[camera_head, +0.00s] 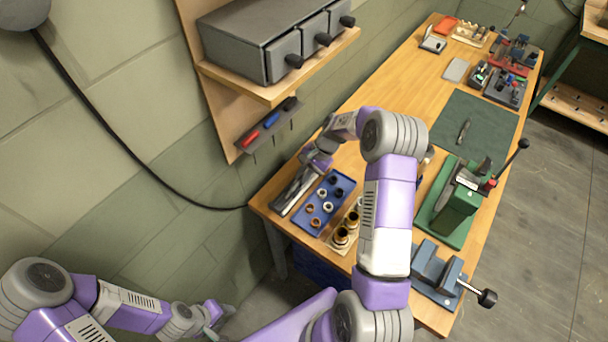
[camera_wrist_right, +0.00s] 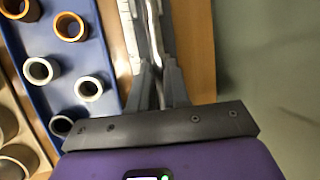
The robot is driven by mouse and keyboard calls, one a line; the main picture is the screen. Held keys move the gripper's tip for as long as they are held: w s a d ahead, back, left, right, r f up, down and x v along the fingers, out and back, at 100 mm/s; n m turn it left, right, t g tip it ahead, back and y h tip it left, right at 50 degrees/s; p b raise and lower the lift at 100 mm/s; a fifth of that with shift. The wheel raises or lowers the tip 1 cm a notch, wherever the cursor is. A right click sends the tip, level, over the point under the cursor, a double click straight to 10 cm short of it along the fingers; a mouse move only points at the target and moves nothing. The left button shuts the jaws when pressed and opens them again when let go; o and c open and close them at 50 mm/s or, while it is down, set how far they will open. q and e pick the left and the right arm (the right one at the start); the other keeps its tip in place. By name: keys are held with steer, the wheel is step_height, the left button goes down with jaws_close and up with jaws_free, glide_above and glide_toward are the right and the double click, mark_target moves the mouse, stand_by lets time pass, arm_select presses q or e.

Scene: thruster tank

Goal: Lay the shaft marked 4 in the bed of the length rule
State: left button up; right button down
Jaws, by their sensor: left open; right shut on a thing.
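The length rule (camera_head: 290,192) is a long grey channel with a pale scale, lying at the table's near left end. Its scale (camera_wrist_right: 130,32) also shows in the right wrist view. My right gripper (camera_head: 312,166) is over the far end of the rule. In the right wrist view its fingers (camera_wrist_right: 160,88) are shut on a thin silver shaft (camera_wrist_right: 152,25), which runs along the rule's channel. I cannot tell whether the shaft touches the bed. Its mark is not readable. My left gripper (camera_head: 215,312) is open, low at the left and off the table.
A blue tray (camera_head: 313,226) with several rings is right beside the rule. A wooden block (camera_head: 340,243) with brass bushings, a green press (camera_head: 452,200) and a blue vise (camera_head: 428,270) stand further right. A green mat (camera_head: 485,118) holds a small dark metal piece.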

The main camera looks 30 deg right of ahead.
steer(key=shift+s+f, duration=0.15)
steer(key=shift+f, duration=0.2)
steer(key=c, duration=1)
jaws_free()
steer(key=shift+f, duration=0.1)
steer(key=shift+s, duration=0.1)
steer(key=v, duration=0.5)
steer(key=w+v, duration=0.1)
steer(key=v, duration=0.2)
steer(key=shift+a+r, duration=0.15)
steer(key=shift+r, duration=0.15)
